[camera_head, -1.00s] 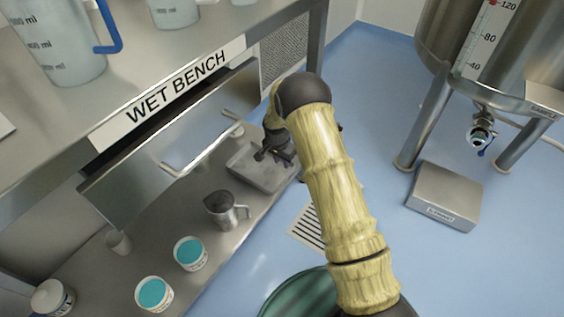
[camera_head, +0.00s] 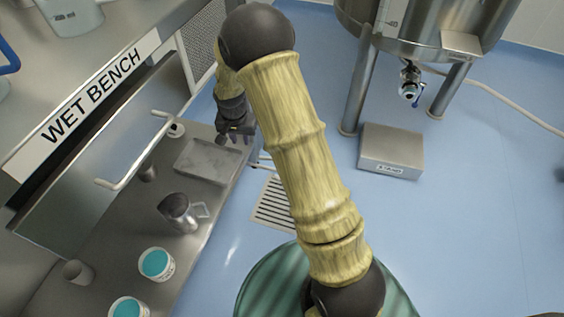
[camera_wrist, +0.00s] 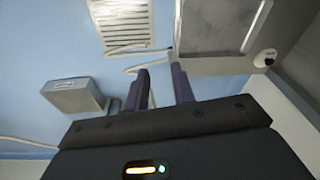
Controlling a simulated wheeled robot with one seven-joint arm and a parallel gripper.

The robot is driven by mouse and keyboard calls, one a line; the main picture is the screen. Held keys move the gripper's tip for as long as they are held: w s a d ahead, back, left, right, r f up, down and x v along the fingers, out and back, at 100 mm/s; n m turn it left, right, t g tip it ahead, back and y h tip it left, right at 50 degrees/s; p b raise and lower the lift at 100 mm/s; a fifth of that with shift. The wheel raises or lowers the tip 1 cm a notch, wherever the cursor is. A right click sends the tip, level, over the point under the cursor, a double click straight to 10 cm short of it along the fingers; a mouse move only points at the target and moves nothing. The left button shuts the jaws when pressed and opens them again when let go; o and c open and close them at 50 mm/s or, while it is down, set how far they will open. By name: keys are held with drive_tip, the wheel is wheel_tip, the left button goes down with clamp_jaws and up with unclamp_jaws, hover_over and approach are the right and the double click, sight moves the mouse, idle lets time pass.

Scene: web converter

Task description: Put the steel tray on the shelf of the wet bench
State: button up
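The steel tray (camera_head: 207,160), shallow, grey and rectangular, lies flat on the lower deck of the wet bench, near its right edge. It also shows at the top right of the wrist view (camera_wrist: 222,28). The wet bench's upper shelf (camera_head: 120,25) carries the WET BENCH sign (camera_head: 85,103) on its front edge. My gripper (camera_head: 233,138) is beside the tray's far right corner in the head view. In the wrist view its two fingers (camera_wrist: 160,85) stand apart with nothing between them, pointing beside the tray and over the floor.
A metal jug (camera_head: 178,213) and white tubs with teal contents (camera_head: 157,263) stand on the lower deck. A clear panel with a handle (camera_head: 140,155) hangs under the sign. A floor grate (camera_head: 272,205), steel box (camera_head: 391,150) and legged tank (camera_head: 420,25) are to the right.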

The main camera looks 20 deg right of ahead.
drive_tip(key=s+d+r+n, duration=0.2)
drive_tip(key=s+r, duration=0.4)
drive_tip(key=s, duration=0.5)
drive_tip(key=s+d+r+n, duration=0.3)
drive_tip(key=s+r, duration=0.3)
drive_tip(key=s, duration=0.6)
drive_tip(key=shift+d+r+t+y, duration=0.3)
drive_tip(key=shift+d+r+t, duration=0.1)
drive_tip(key=shift+d, duration=0.35)
